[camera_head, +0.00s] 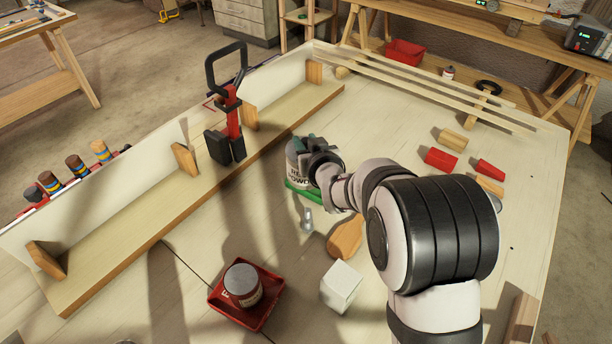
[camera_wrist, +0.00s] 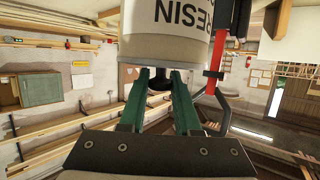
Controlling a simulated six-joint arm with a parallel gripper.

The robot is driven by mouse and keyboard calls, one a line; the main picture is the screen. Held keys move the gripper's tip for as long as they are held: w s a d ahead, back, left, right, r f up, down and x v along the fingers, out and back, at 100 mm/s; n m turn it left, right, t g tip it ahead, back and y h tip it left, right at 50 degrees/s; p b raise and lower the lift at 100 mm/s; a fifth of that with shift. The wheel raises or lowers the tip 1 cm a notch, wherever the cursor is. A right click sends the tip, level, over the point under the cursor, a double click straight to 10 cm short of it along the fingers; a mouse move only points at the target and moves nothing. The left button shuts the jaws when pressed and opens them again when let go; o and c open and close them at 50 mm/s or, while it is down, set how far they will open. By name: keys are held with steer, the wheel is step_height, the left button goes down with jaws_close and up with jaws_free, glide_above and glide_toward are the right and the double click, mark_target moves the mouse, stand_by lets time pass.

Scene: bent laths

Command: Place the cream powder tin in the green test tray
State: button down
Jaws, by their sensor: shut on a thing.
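The cream powder tin (camera_head: 293,172) has dark lettering and shows just left of my wrist in the head view. It also fills the top of the wrist view (camera_wrist: 165,30), its lettering upside down. My gripper (camera_wrist: 160,78) has its green fingers closed at the tin's end, with a small dark part between them. In the head view my wrist hides much of the tin. The green test tray (camera_head: 307,194) shows as a green edge directly below the tin. I cannot tell whether the tin touches the tray floor.
A red tray (camera_head: 217,297) holds another tin (camera_head: 243,284) at the front. A white block (camera_head: 341,287), a wooden paddle (camera_head: 345,237) and a small grey metal piece (camera_head: 307,220) lie nearby. A red and black clamp (camera_head: 231,125) stands at the long lath (camera_head: 120,240). Red blocks (camera_head: 441,159) lie right.

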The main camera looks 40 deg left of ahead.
steer(key=w+d+m+t+h, duration=0.1)
steer(key=w+d, duration=0.7)
steer(key=w, duration=0.2)
steer(key=s+a+f, duration=0.2)
steer(key=a+f, duration=0.8)
steer(key=shift+a+f, duration=0.2)
steer(key=shift+a, duration=0.15)
steer(key=c, duration=0.6)
jaws_free()
steer(key=shift+s+f, duration=0.1)
steer(key=shift+f, duration=0.1)
